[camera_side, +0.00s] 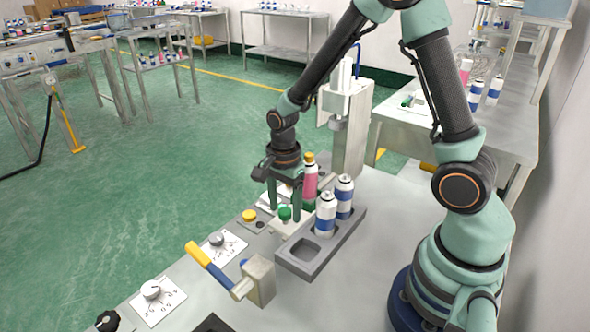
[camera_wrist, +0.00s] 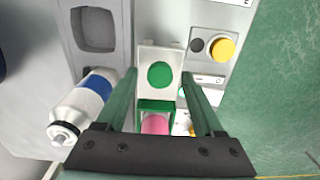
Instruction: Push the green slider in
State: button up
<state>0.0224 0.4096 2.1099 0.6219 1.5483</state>
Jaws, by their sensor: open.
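The green slider shows as a round green knob (camera_side: 285,213) on a white block (camera_side: 289,227) at the bench's middle. It also shows in the wrist view as a green disc (camera_wrist: 158,75) on a white plate (camera_wrist: 158,54). A pink can (camera_side: 310,182) with a gold top stands upright right behind the knob, in a green holder (camera_wrist: 156,105). My gripper (camera_side: 284,207) points down and is open, one finger on each side of the knob. The wrist view shows the fingers apart from it at left and right. Contact cannot be told in the side view.
A grey tray (camera_side: 309,264) with two white-blue cans (camera_side: 326,214) and an empty front pocket is just right of my gripper. The white crimping press (camera_side: 351,130) stands behind. A yellow button (camera_side: 249,215) is at left; a yellow-blue lever (camera_side: 209,263) and dial panels are nearer the front.

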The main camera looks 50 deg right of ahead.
grip_shut()
dwell(1.5)
